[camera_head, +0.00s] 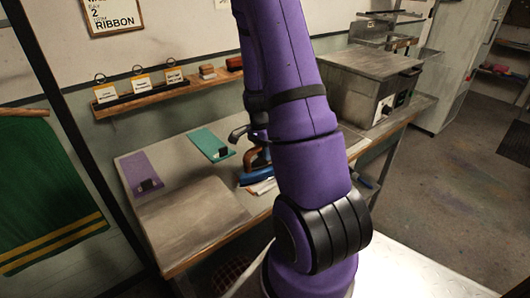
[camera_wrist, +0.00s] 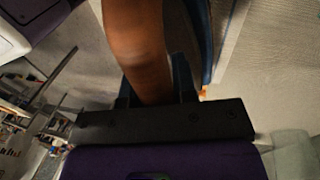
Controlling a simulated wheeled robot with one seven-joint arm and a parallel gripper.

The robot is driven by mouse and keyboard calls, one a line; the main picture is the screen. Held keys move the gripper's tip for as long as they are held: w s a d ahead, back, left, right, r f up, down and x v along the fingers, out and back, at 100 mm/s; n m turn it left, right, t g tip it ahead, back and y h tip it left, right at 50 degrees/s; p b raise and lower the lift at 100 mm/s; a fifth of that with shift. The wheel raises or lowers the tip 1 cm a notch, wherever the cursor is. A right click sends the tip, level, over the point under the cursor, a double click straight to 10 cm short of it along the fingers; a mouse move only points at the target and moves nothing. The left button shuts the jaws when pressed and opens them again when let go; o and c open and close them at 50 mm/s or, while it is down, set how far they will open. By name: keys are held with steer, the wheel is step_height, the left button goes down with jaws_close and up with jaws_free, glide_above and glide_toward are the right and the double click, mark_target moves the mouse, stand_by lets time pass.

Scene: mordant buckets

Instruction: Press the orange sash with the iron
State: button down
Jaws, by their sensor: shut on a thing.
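The iron has a brown handle (camera_head: 251,157) and a blue body (camera_head: 249,179); it stands over the workbench, partly hidden behind my purple arm. In the wrist view the brown handle (camera_wrist: 140,45) fills the space between the jaws of my gripper (camera_wrist: 157,88). The gripper is shut on the handle, and blue parts of the iron show beside it. A small orange patch (camera_wrist: 203,93) shows by the iron's edge; I cannot tell if it is the sash. No full orange sash is visible. Whether the iron touches the surface below is hidden.
The workbench (camera_head: 140,215) holds a purple strip (camera_head: 139,170) and a teal strip (camera_head: 209,142), each with a dark block. A grey board (camera_head: 192,217) lies in front. A metal tank (camera_head: 362,85) stands right. A wall shelf (camera_head: 150,100) holds labelled cards.

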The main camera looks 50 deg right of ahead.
steer(key=shift+r, duration=2.55)
steer(key=shift+r, duration=0.1)
